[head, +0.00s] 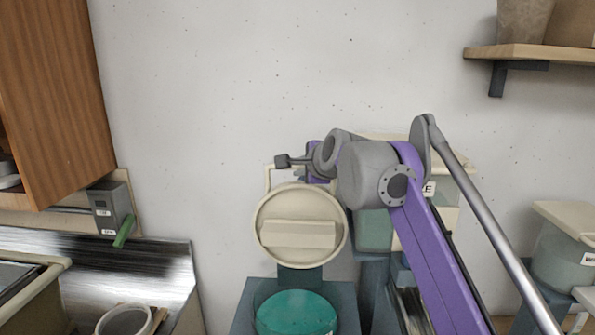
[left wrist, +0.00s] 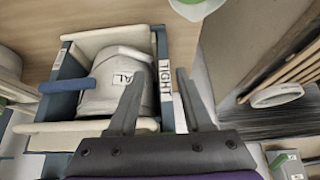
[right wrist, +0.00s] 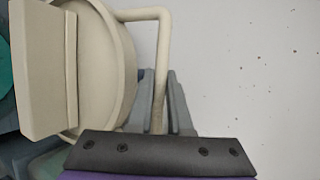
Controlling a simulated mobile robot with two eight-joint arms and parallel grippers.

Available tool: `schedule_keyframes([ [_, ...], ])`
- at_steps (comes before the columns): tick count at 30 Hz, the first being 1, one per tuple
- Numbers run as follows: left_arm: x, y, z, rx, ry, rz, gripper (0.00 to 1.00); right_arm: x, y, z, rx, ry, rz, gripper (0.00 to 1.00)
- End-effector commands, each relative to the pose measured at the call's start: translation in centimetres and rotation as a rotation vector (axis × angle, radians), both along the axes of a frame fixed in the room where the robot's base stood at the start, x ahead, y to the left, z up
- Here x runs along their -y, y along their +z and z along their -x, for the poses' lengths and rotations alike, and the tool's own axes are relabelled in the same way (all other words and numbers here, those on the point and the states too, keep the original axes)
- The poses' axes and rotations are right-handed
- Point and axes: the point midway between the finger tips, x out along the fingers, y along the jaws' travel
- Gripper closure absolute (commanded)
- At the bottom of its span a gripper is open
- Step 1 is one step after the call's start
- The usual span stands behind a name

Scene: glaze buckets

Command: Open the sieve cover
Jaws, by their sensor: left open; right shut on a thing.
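The sieve cover (head: 300,252) is a round cream disc with a raised rectangular block across it. It stands upright, facing me, behind and above a teal round surface (head: 296,313) on a blue-grey stand. A thin cream bar loop (head: 268,178) rises from the cover's top. My right gripper (head: 283,161) is at this loop. In the right wrist view the cover (right wrist: 108,60) fills the left, and my right gripper (right wrist: 161,85) is shut on the loop's bar (right wrist: 163,50). My left gripper (left wrist: 158,90) is open and empty in the left wrist view, beside a white container (left wrist: 118,75).
A tray with cream sides and a label (left wrist: 165,76) reading "TIGHT" surrounds the white container. A wooden cabinet (head: 55,90) hangs at the left, and a shelf (head: 530,52) at the upper right. A lidded bucket (head: 563,255) stands at the right. The wall above the cover is clear.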

Motion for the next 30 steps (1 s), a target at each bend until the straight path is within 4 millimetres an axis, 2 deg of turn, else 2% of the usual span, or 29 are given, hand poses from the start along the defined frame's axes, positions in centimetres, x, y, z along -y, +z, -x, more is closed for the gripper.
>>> schedule_keyframes([
  [7, 0.0, 0.4, -0.3, 0.005, 0.0, 0.0, 0.5, 0.0, -0.1, -1.6, -0.001, 0.001, 0.0, 1.0],
  [21, 0.0, 0.4, -0.3, 0.006, 0.0, 0.0, 0.5, 0.0, -0.2, -1.9, 0.0, 0.001, 0.0, 1.0],
  [22, 0.0, 0.4, -0.3, 0.006, 0.0, 0.0, 0.5, 0.0, -0.2, -1.9, 0.0, 0.001, 0.0, 0.81],
  [26, 0.0, 0.4, -0.3, 0.006, 0.0, 0.0, 0.5, 0.0, -0.2, -1.9, 0.0, 0.001, 0.0, 0.57],
  [27, 0.0, 0.4, -0.3, 0.006, 0.0, 0.0, 0.5, 0.0, -0.2, -1.9, 0.0, 0.001, 0.0, 0.53],
  [30, 0.0, 0.4, -0.3, 0.006, 0.0, 0.0, 0.5, 0.0, -0.2, -1.9, 0.0, 0.001, 0.0, 0.53],
])
